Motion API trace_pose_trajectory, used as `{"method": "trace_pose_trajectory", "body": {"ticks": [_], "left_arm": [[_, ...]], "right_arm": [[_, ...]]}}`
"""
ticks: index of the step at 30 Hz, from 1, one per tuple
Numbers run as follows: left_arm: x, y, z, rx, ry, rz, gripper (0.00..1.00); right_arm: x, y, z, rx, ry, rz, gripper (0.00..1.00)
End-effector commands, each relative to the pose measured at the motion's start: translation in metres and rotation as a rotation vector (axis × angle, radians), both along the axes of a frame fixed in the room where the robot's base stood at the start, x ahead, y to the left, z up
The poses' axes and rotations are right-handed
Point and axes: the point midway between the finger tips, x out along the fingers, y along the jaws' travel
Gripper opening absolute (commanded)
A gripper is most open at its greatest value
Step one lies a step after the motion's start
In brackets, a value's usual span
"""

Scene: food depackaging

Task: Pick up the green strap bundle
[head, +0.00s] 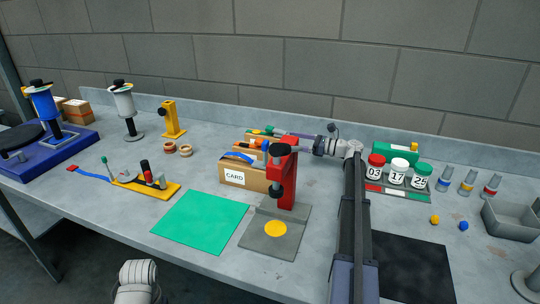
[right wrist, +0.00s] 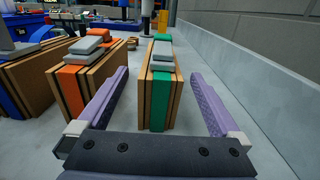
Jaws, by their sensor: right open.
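The green strap bundle (right wrist: 161,88) is a stack of brown card sheets with a green strap around it and a grey buckle on top. It stands upright in the right wrist view. My right gripper (right wrist: 160,75) is open, with one purple finger on each side of the bundle. A gap shows between the bundle and each finger. In the head view the gripper (head: 284,134) reaches in from the right. My left gripper is out of view; only a white part of my left arm shows.
An orange strap bundle (right wrist: 78,72) stands close to the left finger. A red press (head: 283,175) is nearby. Bench is clear right of the right finger, up to the wall.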

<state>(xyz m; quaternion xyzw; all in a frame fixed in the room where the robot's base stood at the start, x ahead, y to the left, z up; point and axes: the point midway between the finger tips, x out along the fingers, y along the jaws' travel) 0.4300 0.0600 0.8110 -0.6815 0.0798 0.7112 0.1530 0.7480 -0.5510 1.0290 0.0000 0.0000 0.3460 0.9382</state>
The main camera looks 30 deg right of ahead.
Motion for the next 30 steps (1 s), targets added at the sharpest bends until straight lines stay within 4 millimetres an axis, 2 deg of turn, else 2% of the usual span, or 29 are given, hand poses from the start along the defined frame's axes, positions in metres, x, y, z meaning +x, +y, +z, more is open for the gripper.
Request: {"method": "trace_pose_trajectory", "body": {"ticks": [7,15,21,30], "left_arm": [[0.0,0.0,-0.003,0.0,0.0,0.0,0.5],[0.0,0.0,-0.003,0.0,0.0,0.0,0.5],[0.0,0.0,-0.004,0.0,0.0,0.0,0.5],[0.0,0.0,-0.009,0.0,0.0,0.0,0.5]], "right_arm": [[0.001,0.001,-0.003,0.0,0.0,0.001,1.0],[0.02,0.017,-0.003,0.0,0.0,0.001,1.0],[0.024,0.02,-0.004,0.0,0.0,0.001,1.0],[0.054,0.043,-0.009,0.0,0.0,0.001,1.0]]}}
